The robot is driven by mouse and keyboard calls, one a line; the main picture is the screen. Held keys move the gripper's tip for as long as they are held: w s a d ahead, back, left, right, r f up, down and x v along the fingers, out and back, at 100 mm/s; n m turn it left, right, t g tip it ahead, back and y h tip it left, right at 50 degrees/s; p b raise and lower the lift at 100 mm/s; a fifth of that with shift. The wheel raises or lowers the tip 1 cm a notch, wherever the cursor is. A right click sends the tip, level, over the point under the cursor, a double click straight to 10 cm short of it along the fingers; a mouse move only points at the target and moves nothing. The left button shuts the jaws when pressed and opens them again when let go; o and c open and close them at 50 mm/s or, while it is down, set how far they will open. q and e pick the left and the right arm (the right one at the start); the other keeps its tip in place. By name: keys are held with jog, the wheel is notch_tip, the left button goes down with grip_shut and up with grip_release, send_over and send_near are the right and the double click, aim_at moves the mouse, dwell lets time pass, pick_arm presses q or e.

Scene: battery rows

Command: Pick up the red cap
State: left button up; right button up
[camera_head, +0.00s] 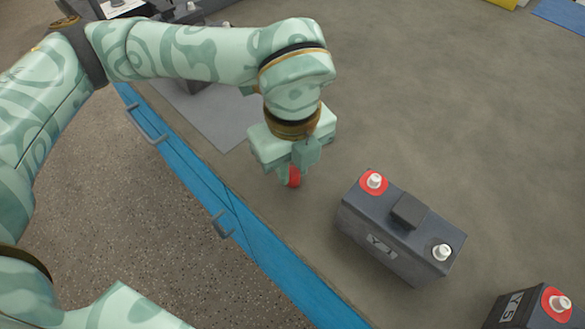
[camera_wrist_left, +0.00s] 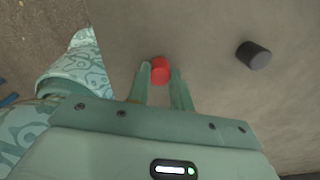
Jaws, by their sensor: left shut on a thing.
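The red cap (camera_head: 293,178) is between the fingers of my left gripper (camera_head: 291,176), over the grey tabletop to the left of the battery. In the left wrist view the red cap (camera_wrist_left: 160,70) sits between the two pale green fingertips of the left gripper (camera_wrist_left: 160,77), which are shut on it. The fingers partly hide the cap in the head view. I cannot tell whether the cap touches the tabletop or is just above it. My right gripper is not in view.
A dark battery (camera_head: 400,230) with one red-ringed and one black-ringed terminal stands right of the gripper. Another battery (camera_head: 530,308) is at the lower right corner. A black cap (camera_wrist_left: 254,56) lies on the table. The blue table edge (camera_head: 235,215) runs along the near side.

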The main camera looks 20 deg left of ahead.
aim_at(292, 171)
pick_arm(q)
jog(key=shift+r, duration=0.1)
